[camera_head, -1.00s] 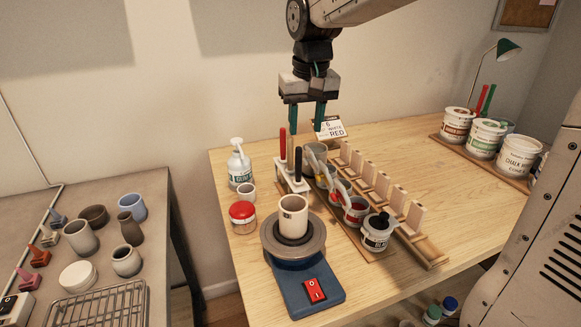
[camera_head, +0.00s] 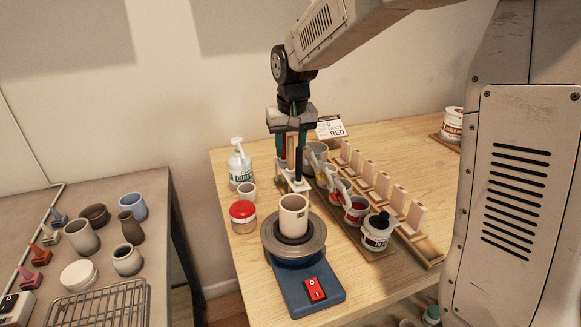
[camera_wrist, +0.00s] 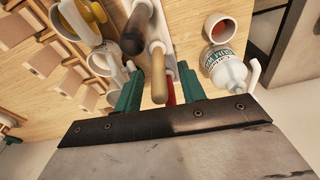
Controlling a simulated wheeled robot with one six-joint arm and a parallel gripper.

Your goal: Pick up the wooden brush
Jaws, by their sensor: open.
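The wooden brush (camera_wrist: 159,82) has a plain tan handle and stands in a white rack (camera_head: 290,183) between a red-handled tool and a black-handled tool (camera_head: 299,164). My gripper (camera_head: 289,152) is open, pointing down over the rack. In the wrist view its two teal fingers (camera_wrist: 160,84) lie on either side of the tan handle, with the red handle (camera_wrist: 171,92) close behind it. I cannot tell whether a finger touches the handle. The brush's lower end is hidden in the rack.
A white pump bottle (camera_head: 240,167) and a small cup (camera_head: 246,191) stand left of the rack. A cream cup (camera_head: 293,216) sits on a blue turntable in front. Glaze pots (camera_head: 377,232) and a row of wooden blocks (camera_head: 396,199) stand to the right.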

